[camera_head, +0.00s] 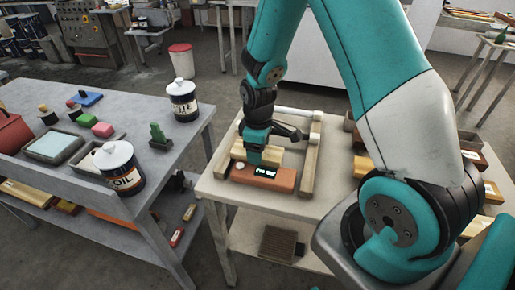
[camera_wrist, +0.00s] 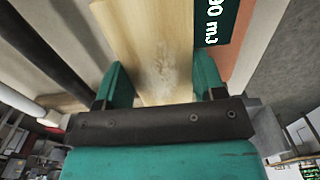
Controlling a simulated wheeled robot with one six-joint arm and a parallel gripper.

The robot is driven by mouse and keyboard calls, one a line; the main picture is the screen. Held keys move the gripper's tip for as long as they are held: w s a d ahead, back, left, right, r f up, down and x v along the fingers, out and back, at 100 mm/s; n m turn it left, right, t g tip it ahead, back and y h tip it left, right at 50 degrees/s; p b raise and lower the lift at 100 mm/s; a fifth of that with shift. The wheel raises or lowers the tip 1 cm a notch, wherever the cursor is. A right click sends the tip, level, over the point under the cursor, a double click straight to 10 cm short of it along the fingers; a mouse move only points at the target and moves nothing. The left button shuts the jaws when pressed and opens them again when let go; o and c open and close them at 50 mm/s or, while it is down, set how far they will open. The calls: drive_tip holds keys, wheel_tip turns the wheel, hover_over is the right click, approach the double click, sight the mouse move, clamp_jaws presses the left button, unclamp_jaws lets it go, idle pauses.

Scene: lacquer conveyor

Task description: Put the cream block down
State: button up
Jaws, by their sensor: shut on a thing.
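The cream block (camera_head: 272,155) is a pale, wood-grained bar on the small conveyor stand (camera_head: 215,190), behind the orange-brown device. In the wrist view the cream block (camera_wrist: 150,45) runs between the two teal fingers. My gripper (camera_head: 254,155) points down and is shut on it; the wrist view shows my gripper (camera_wrist: 162,80) with one finger at each side of the block. I cannot tell whether the block's underside touches the surface.
The orange-brown device (camera_head: 284,179) with a lit display lies close in front of the block. A wooden rail (camera_head: 311,160) and white rollers (camera_head: 300,114) stand right and behind. More blocks (camera_head: 362,166) lie further right. A grey table (camera_head: 60,100) with oil cans (camera_head: 183,100) is left.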

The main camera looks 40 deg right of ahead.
drive_tip(key=shift+f, duration=0.1)
drive_tip(key=o, duration=0.5)
drive_tip(key=shift+f, duration=0.1)
drive_tip(key=o, duration=0.5)
